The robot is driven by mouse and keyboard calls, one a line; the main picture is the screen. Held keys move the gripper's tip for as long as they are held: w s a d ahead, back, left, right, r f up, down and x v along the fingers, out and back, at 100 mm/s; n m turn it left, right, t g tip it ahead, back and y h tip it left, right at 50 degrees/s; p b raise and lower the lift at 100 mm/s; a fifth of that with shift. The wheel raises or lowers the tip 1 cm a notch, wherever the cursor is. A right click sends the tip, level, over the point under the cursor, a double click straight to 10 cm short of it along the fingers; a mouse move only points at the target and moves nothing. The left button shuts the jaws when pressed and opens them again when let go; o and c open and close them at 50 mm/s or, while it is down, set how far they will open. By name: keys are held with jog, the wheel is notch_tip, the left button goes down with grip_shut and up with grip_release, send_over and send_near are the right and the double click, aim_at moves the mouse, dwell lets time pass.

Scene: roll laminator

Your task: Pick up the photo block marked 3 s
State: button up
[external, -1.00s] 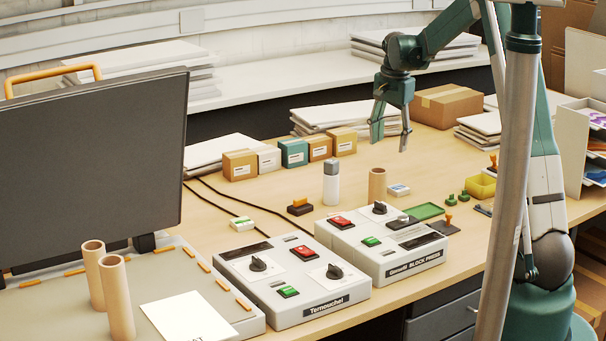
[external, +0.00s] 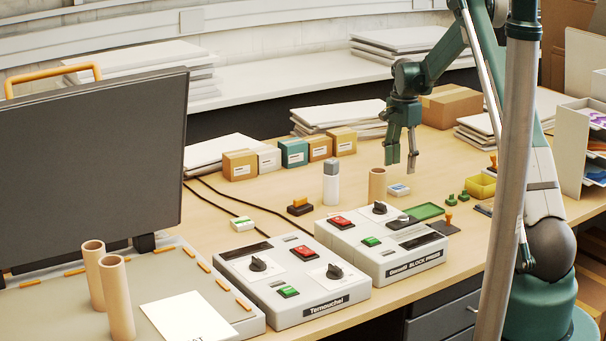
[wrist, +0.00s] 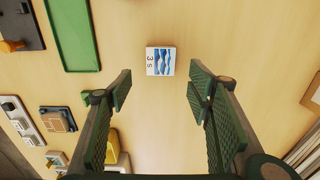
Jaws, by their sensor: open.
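The photo block marked 3 s (wrist: 160,61) lies flat on the table in the wrist view, with blue wave bands and "3 s" on its white top. In the external view a small white and blue block (external: 399,190) lies right of the brown tube, and looks like the same one. My gripper (external: 403,168) hangs above the table over that area, fingers down. In the wrist view my gripper (wrist: 160,88) is open and empty, and the block shows between and beyond its fingertips. The fingers do not touch it.
A brown tube (external: 377,186) stands close left of the block, with a white grey-capped bottle (external: 331,184) further left. A green tray (external: 422,211), yellow bin (external: 481,186) and block press (external: 400,262) are nearby. Bare wood surrounds the block in the wrist view.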

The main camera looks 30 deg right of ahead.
aim_at(400, 187)
jog(key=shift+f, duration=1.3)
jog(key=shift+f+p, duration=0.3)
jog(key=shift+f, duration=2.3)
jog(key=c, duration=1)
